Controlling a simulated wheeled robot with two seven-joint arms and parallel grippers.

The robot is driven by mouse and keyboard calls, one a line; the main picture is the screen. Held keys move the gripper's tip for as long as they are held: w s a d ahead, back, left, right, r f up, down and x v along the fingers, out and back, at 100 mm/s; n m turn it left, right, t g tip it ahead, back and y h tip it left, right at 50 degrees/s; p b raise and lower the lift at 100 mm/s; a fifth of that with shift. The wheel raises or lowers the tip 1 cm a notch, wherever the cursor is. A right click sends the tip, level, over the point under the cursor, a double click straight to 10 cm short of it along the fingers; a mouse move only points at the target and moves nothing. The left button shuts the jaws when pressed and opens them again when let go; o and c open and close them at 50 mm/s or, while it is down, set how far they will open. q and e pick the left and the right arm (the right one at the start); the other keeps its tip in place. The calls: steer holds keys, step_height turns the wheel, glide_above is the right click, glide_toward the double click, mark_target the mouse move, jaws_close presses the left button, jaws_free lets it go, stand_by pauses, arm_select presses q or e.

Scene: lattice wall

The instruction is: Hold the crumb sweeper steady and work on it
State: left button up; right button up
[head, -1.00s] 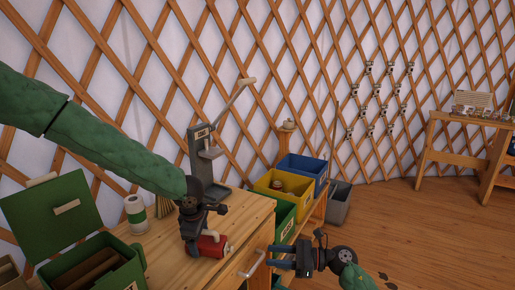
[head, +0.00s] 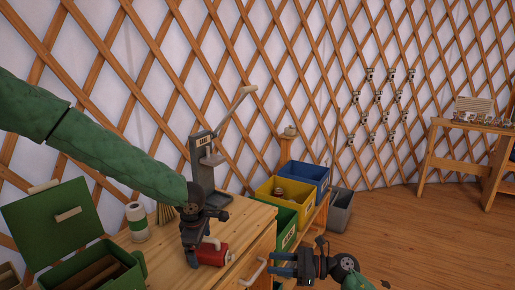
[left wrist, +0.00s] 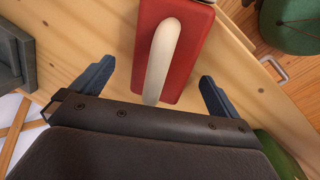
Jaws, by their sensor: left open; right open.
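The crumb sweeper (head: 213,254) is a red block with a pale curved handle, lying on the wooden bench top near its front right edge. In the left wrist view the red sweeper (left wrist: 192,62) and its cream handle lie between and ahead of two blue-grey fingers. My left gripper (left wrist: 155,88) is open around the near end of the handle, and no finger visibly touches it. In the head view my left gripper (head: 191,258) is over the sweeper and partly hides it. My right gripper (head: 276,264) is open and empty, beside the bench's right edge near a drawer handle.
A grey lever press (head: 203,165) stands at the bench's back. A white-green canister (head: 137,222) and an open green box (head: 134,268) are at left. Yellow (head: 268,196), blue (head: 318,172) and green bins stand right of the bench. Open floor (head: 420,235) lies further right.

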arm_select(q)
steer(key=shift+s+a+r+p, duration=0.15)
steer(key=shift+r+p, duration=0.45)
steer(key=shift+r, duration=0.3)
steer(key=shift+s+d+r+p, duration=0.1)
steer(key=shift+s+r+p, duration=0.1)
steer(key=shift+r+p, duration=0.6)
steer(key=shift+s+a+r+p, duration=0.15)
steer(key=shift+r+p, duration=0.3)
steer(key=shift+r, duration=0.6)
steer(key=shift+d, duration=0.1)
